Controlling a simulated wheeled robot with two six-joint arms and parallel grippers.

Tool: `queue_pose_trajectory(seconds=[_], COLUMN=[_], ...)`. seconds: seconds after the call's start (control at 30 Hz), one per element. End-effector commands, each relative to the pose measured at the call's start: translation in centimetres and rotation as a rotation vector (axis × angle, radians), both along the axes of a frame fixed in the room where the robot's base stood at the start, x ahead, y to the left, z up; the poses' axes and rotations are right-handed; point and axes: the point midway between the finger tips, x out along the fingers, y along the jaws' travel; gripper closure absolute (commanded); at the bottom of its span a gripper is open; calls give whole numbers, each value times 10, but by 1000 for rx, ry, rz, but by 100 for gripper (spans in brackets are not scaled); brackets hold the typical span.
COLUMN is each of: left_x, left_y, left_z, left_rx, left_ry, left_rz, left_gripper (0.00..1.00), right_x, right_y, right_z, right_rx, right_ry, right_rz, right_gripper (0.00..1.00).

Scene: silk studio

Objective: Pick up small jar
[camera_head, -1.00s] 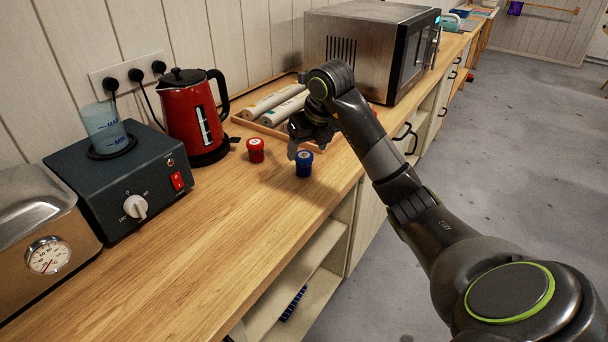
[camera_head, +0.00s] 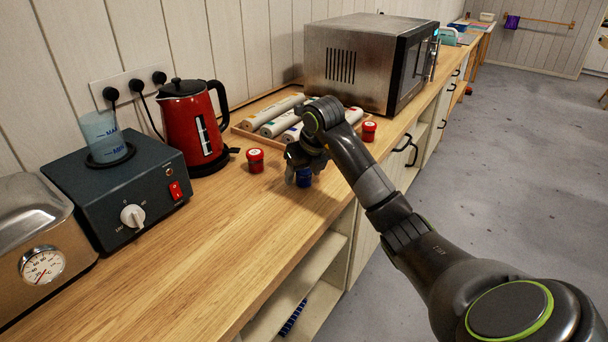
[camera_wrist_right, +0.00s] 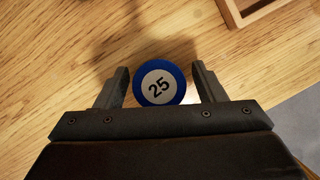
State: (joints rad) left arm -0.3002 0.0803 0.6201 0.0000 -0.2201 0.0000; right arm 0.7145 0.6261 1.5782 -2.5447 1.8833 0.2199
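A small blue jar (camera_head: 304,178) stands upright on the wooden counter (camera_head: 215,240). In the right wrist view its blue lid (camera_wrist_right: 160,83) carries a white label with the number 25. My right gripper (camera_head: 302,175) is low over the jar, and in the right wrist view its two fingers (camera_wrist_right: 160,88) are open on either side of the lid, with a gap on each side. A small red jar (camera_head: 255,160) stands to the left, and another red jar (camera_head: 369,131) stands behind my right arm. My left gripper is out of view.
A red kettle (camera_head: 192,130), a dark stirrer box (camera_head: 120,185) with a beaker (camera_head: 103,138) and a metal appliance with a dial (camera_head: 30,230) stand left. A wooden tray (camera_head: 243,128) of rolls lies behind, before a microwave (camera_head: 350,65). The front counter is clear.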

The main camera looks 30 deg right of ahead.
Motion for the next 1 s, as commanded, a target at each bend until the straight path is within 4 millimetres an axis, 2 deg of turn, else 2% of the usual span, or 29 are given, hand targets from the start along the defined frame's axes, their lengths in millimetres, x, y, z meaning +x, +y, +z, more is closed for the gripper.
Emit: queue_pose_trajectory(seconds=[0.07,0.33,0.57,0.67,0.87,1.0], left_x=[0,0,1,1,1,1], left_y=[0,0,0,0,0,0], left_z=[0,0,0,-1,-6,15], left_rx=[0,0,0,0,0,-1], left_ry=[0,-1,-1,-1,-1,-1], left_rz=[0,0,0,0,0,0], left_gripper=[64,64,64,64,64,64], right_x=[0,0,0,1,1,0], right_y=[0,0,0,0,0,0], right_z=[0,1,2,10,50,88], right_rx=[0,0,0,-1,-1,0], right_ry=[0,0,-2,-4,-7,-3], right_rz=[0,0,0,1,2,0], right_gripper=[48,83,83,83,83,83])
